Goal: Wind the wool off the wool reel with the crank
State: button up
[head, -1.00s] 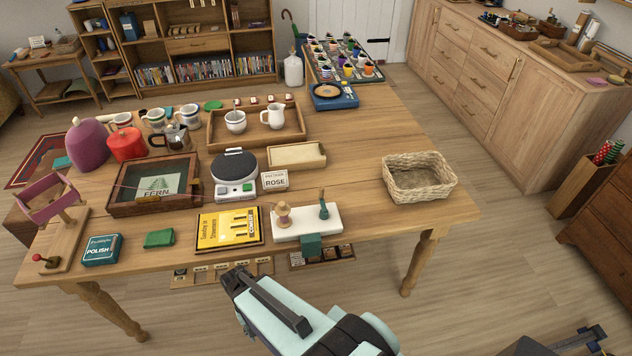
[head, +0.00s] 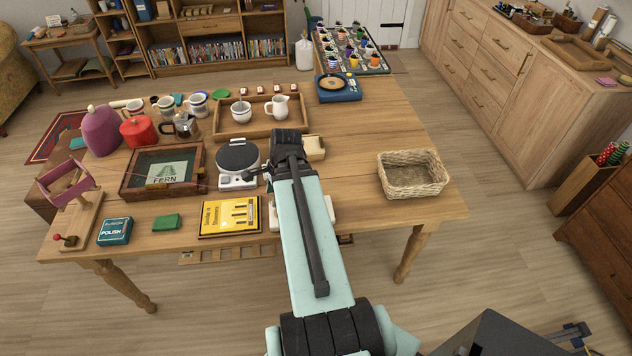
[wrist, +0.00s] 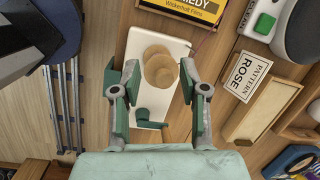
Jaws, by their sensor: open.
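A reel with pink-purple wool (head: 66,180) stands on a wooden base at the table's left end. A red-knobbed crank (head: 66,240) is at its near end. In the wrist view, a white board (wrist: 133,70) carries a tan wooden spool (wrist: 160,68) and a green crank (wrist: 150,118). My gripper (wrist: 159,74) is open above this board, its fingers apart on either side of the spool in the picture. I cannot tell whether they touch anything. In the head view my arm hides most of the white board (head: 331,209), and my fingers do not show clearly.
A yellow case (head: 230,216) lies left of the white board. A hotplate (head: 238,162), a glass-topped FERN box (head: 163,170) and a tray (head: 258,122) stand behind. A wicker basket (head: 412,175) is at the right. Bare tabletop lies around the basket.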

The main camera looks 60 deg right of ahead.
jog(key=s+d+r+m+t+h, duration=0.2)
jog(key=s+d+r+m, duration=1)
jog(key=s+d, duration=0.1)
jog(key=shift+m, duration=0.3)
jog(key=p+x, duration=0.2)
jog(key=x, duration=0.6)
jog(key=p+x, duration=0.2)
jog(key=x, duration=0.7)
jog(key=shift+w+a+f, duration=0.2)
jog(key=shift+w, duration=0.1)
grip_shut()
